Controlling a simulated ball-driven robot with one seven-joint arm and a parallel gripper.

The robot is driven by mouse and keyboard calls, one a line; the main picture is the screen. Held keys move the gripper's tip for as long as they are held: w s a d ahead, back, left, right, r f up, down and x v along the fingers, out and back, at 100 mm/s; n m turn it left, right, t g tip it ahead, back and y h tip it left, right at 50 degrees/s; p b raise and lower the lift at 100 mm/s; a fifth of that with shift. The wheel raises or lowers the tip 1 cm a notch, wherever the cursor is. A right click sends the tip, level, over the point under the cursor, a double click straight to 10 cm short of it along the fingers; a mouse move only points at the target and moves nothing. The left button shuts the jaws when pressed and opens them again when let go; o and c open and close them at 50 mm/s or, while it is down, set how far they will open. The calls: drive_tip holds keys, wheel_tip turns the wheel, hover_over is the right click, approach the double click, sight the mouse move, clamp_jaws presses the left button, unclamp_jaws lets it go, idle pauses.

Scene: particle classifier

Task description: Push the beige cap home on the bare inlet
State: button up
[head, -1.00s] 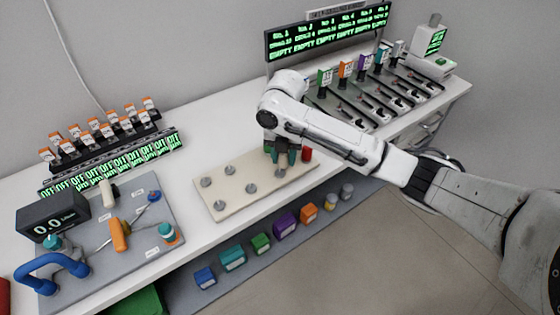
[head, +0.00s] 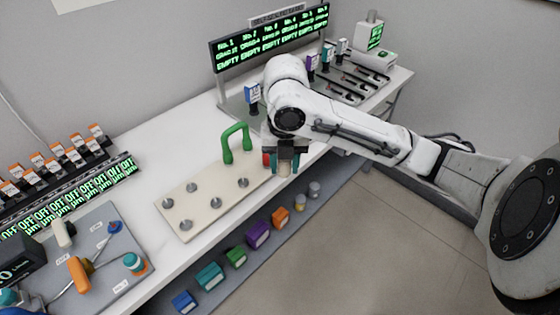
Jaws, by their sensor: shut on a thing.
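My gripper (head: 285,166) has teal fingers and is shut on the beige cap (head: 285,170), which shows as a small beige cylinder between them. It is by the right end of the cream peg plate (head: 215,218), just right of a red cylinder (head: 266,160). I cannot tell how high above the bench the cap is. At the lower left, a grey board (head: 100,287) carries an orange fitting (head: 80,273), a pale cylinder (head: 62,233), a blue knob (head: 114,228) and a teal-topped part (head: 134,263). I cannot tell which fitting is the bare inlet.
The plate has several grey pegs (head: 192,188). Coloured boxes (head: 258,235) line the lower shelf. A dark sign (head: 270,42) and slotted stations (head: 360,70) stand at the back right. The white bench (head: 160,150) is clear behind the plate.

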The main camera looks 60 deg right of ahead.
drive_tip(key=shift+r, duration=0.1)
drive_tip(key=shift+r+p, duration=1.9)
drive_tip(key=shift+r, duration=0.35)
drive_tip(key=shift+r+p, duration=1.2)
drive_tip(key=shift+r, duration=0.35)
drive_tip(key=shift+f, duration=0.1)
